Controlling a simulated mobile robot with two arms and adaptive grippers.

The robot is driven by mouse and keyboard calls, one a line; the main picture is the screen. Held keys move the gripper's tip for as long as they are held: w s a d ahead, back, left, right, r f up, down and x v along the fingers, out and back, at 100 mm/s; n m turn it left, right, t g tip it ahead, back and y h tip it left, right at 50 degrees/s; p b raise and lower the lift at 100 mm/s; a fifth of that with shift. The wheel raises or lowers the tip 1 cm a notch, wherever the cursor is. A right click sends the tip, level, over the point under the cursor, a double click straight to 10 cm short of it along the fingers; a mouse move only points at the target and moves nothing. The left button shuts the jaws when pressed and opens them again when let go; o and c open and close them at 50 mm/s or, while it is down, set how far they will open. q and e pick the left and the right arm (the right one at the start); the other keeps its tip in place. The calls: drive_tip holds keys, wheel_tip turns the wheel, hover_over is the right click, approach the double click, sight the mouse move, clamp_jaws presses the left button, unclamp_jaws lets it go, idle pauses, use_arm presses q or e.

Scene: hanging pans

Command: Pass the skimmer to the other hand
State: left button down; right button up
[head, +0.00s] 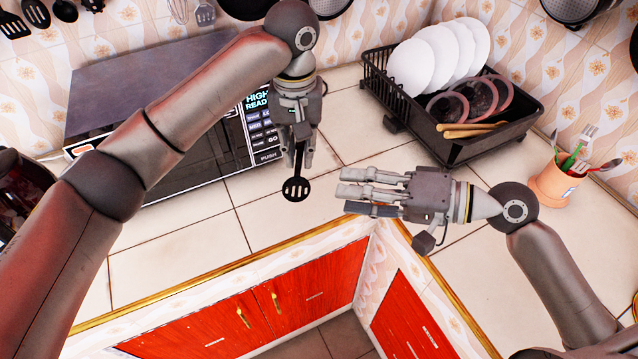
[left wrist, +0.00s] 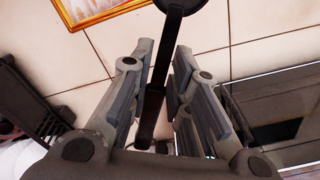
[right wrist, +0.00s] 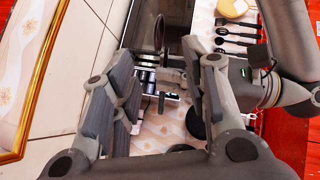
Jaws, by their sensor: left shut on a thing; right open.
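The black skimmer (head: 295,188) hangs head down from my left gripper (head: 299,150) in the head view, with its slotted round head above the counter. My left gripper is shut on its handle. In the left wrist view, the skimmer's handle (left wrist: 160,62) runs between the fingers and its head is cut off at the top. My right gripper (head: 347,191) is open and empty, pointing left, a short gap to the right of the skimmer head. In the right wrist view, a dark narrow oval (right wrist: 159,32) beyond the open fingers looks like the skimmer head edge-on.
A black dish rack (head: 455,150) with white plates stands behind my right gripper. An orange pot (head: 553,186) with utensils stands at the right. A microwave (head: 215,150) sits behind my left arm. The tiled counter (head: 250,215) is clear below both grippers, ending at a gold-trimmed front edge.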

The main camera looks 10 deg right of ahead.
sight(300, 186)
drive_tip(key=x, duration=0.9)
drive_tip(key=shift+w+a+f, duration=0.15)
drive_tip(key=shift+w+a, duration=0.1)
drive_tip(key=shift+a, duration=0.1)
drive_tip(key=shift+c, duration=0.2)
clamp_jaws()
use_arm(q)
drive_tip(key=c, duration=1.3)
unclamp_jaws()
drive_tip(key=shift+r, duration=0.1)
